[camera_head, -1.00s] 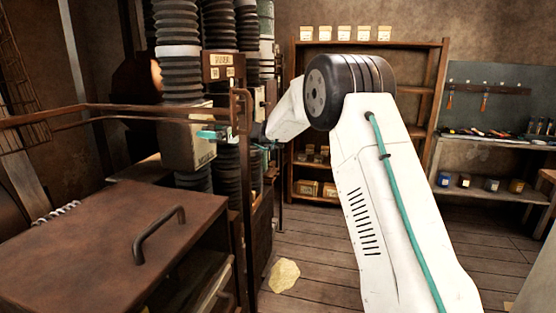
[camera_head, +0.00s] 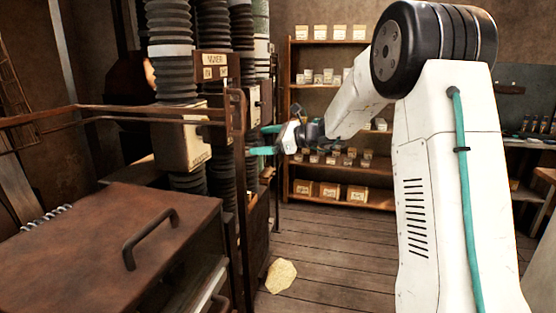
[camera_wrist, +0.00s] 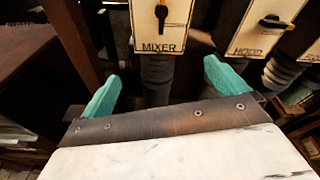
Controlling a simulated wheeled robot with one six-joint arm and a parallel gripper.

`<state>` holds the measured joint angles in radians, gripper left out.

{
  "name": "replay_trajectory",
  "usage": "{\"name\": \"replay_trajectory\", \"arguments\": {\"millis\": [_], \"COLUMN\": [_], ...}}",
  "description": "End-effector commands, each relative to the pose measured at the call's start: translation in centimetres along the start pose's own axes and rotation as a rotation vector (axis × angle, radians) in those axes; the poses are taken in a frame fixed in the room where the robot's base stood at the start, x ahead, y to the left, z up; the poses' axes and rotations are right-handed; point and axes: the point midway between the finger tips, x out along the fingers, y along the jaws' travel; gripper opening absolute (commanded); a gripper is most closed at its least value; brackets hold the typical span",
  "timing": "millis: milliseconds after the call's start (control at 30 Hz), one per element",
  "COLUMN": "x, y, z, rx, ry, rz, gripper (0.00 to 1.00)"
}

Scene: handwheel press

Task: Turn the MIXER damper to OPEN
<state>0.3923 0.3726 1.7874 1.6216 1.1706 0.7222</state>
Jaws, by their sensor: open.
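In the wrist view, the pale MIXER plate (camera_wrist: 150,28) is at the top centre. Its black damper handle (camera_wrist: 161,14) stands upright in the picture, close to the top edge. I see no OPEN mark there. My gripper (camera_wrist: 163,88) is open and empty, its two teal fingers apart below the plate and not touching the handle. In the head view, my gripper (camera_head: 265,140) is right of the brown rail post. A pale box (camera_head: 182,142) on the nearest ribbed hose is left of it, with lettering too small to read surely.
The HOOD plate with its black handle (camera_wrist: 275,22) is right of MIXER. A brown rail (camera_head: 110,113) and its post (camera_head: 238,165) stand near my gripper. A brown cabinet (camera_head: 90,235) is at front left, and shelves (camera_head: 340,190) stand behind. The floor between is mostly clear.

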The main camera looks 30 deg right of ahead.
Motion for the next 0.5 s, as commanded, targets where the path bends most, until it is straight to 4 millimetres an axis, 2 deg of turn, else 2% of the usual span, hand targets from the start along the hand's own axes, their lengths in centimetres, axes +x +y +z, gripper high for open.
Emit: {"name": "replay_trajectory", "arguments": {"millis": [133,500], "x": [-1.9,-4.5], "y": [2.3,9.2], "z": [0.2,1.4], "rx": [-0.084,-0.288], "ry": [0.047,0.141], "rz": [0.039,0.189], "gripper": [0.98,0.98]}}
